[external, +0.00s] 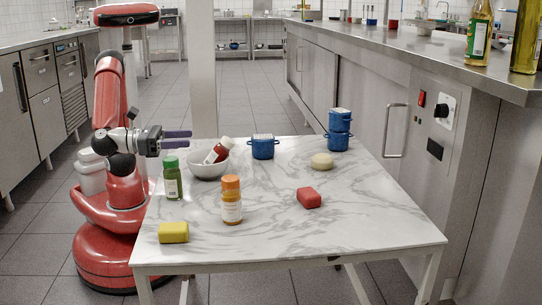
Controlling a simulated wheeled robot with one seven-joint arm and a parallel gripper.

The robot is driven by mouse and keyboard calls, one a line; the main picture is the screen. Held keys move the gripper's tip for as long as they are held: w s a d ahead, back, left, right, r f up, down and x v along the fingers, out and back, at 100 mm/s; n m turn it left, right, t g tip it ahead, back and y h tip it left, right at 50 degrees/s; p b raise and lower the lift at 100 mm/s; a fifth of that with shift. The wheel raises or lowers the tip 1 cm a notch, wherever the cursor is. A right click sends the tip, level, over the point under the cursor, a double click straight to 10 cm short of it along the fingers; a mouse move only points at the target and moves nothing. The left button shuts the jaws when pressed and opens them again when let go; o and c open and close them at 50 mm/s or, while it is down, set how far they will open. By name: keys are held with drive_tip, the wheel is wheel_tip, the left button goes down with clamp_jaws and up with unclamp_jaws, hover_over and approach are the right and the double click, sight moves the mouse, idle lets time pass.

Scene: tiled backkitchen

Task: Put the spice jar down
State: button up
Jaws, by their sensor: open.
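My gripper (178,139) is open and empty, level above the left part of the table, with its dark fingers pointing right. Three jars show. A jar with a red lid and white label (217,151) leans tilted inside a white bowl (208,170), right of my fingertips. A green jar (172,178) stands upright on the table, just below the gripper in the picture. An orange-capped spice jar (231,201) with a pale label stands upright nearer the front. I cannot tell which jar the task means.
The marble-topped table (270,235) also holds a yellow block (173,232), a red block (309,197), a pale round item (322,160), a blue pot (263,148) and two stacked blue pots (338,130). The front middle is clear. A steel counter (400,45) stands behind right.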

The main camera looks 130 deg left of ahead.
drive_tip(key=v, duration=0.8)
